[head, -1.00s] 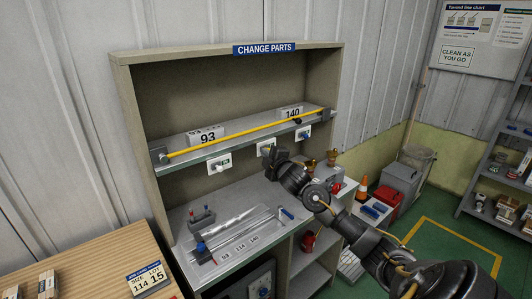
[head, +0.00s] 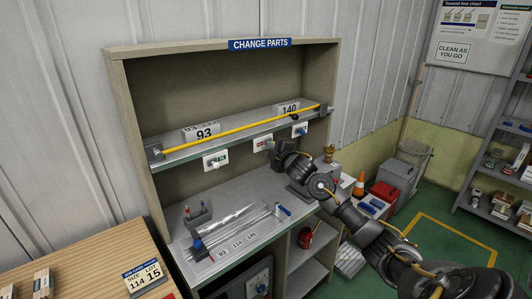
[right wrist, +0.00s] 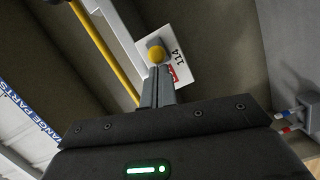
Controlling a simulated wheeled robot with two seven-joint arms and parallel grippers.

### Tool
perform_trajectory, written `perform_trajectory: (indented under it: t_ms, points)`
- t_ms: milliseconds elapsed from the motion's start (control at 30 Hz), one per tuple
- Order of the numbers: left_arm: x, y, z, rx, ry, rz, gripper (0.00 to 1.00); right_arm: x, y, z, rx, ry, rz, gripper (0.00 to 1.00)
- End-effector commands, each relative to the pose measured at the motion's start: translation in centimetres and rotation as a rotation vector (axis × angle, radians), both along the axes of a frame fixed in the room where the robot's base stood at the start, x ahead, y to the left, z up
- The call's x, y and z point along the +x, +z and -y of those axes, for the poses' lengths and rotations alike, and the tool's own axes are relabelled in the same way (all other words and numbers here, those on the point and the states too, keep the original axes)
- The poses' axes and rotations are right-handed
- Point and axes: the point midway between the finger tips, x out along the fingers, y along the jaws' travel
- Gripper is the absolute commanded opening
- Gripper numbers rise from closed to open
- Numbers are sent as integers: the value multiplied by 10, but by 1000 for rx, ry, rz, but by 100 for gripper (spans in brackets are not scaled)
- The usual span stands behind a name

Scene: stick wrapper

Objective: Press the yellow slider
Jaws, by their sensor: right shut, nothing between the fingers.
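The yellow slider shows as a round yellow knob (right wrist: 156,55) on a white plate marked 114 (right wrist: 178,62) in the right wrist view. In the head view the middle white plate (head: 262,144) is under the shelf, and I cannot make out its knob. My right gripper (head: 277,150) is in front of that plate, shut and empty. In the right wrist view its fingertips (right wrist: 157,82) point at the knob and lie just below it in the picture. I cannot tell whether they touch it. My left gripper is out of view.
A yellow bar (head: 235,129) runs along the shelf front. White plates 93 (head: 216,160) and 140 (head: 299,130) flank the middle one. Below, the grey bench (head: 225,205) holds clear sticks and small tools. A wooden table (head: 85,265) stands at left.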

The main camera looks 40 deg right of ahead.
Motion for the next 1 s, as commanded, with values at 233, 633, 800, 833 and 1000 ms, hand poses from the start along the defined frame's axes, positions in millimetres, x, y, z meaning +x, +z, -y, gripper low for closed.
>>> perform_trajectory:
  t_ms: [233,633,800,833,1000]
  points:
    - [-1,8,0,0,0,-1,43,-1,9,-30,2,2,1,0]
    - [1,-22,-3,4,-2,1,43,-74,11,-51,-5,0,-1,0]
    - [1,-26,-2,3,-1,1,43,-93,15,-55,-1,-1,0,0]
    - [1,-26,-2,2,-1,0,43,-95,15,-55,-1,-1,0,0]
    - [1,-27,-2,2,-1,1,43,-100,16,-56,-2,-1,-1,0]
